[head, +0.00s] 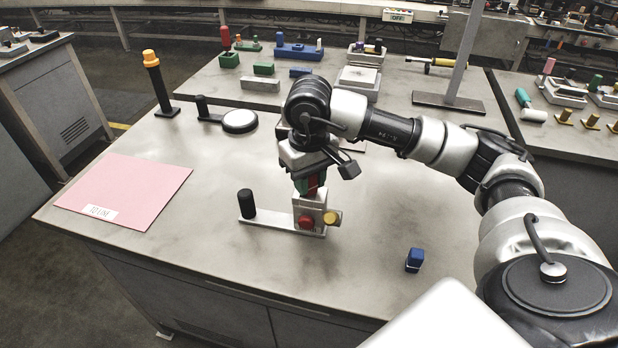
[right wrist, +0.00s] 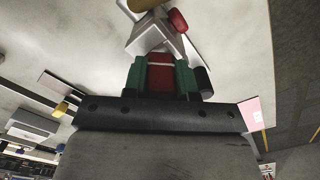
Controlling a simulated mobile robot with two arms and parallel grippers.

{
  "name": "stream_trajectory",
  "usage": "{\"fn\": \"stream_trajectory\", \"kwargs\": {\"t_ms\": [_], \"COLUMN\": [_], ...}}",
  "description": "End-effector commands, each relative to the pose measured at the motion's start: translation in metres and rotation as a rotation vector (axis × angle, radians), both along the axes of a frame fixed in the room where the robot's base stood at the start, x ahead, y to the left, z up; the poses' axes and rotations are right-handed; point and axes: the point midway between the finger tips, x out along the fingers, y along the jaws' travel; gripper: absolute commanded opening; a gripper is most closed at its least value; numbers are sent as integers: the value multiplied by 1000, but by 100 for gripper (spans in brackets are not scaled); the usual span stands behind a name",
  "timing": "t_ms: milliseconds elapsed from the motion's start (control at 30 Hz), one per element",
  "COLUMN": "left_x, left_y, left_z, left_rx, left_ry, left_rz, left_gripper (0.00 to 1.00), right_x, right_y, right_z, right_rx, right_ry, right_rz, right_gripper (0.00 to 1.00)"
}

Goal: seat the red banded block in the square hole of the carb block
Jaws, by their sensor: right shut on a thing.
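The carb block (head: 323,203) is a light grey block on a flat plate, with a red knob (head: 306,221), a yellow knob (head: 331,217) and a black post (head: 247,204). It also shows in the right wrist view (right wrist: 146,38). My right gripper (head: 310,184), with green fingers, is shut on the red banded block (right wrist: 160,78), which has a pale band. The block is directly over or at the top of the carb block. The square hole is hidden, so I cannot tell whether the block has entered it. My left gripper is not in view.
A small blue block (head: 414,260) stands on the table to the right. A pink sheet (head: 124,190) lies at the left. A black post with an orange top (head: 152,68) and a round pale disc (head: 240,121) stand behind. The front table is mostly clear.

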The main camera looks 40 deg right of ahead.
Motion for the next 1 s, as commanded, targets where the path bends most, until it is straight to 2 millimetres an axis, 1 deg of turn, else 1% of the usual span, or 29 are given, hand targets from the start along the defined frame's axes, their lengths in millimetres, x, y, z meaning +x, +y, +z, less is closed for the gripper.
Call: {"fn": "stream_trajectory", "kwargs": {"t_ms": [267,767,867,967,1000], "left_x": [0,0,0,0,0], "left_y": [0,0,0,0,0], "left_z": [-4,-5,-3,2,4], "left_rx": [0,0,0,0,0], "left_ry": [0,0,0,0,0], "left_rz": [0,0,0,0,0], "left_gripper": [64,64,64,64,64], "right_x": [0,0,0,0,0], "right_y": [0,0,0,0,0], "right_z": [-4,2,8,22,30], "right_rx": [0,0,1,1,0], "right_ry": [0,2,0,-3,-3], "right_rz": [0,0,0,0,0], "right_gripper": [3,3,3,3,3]}}
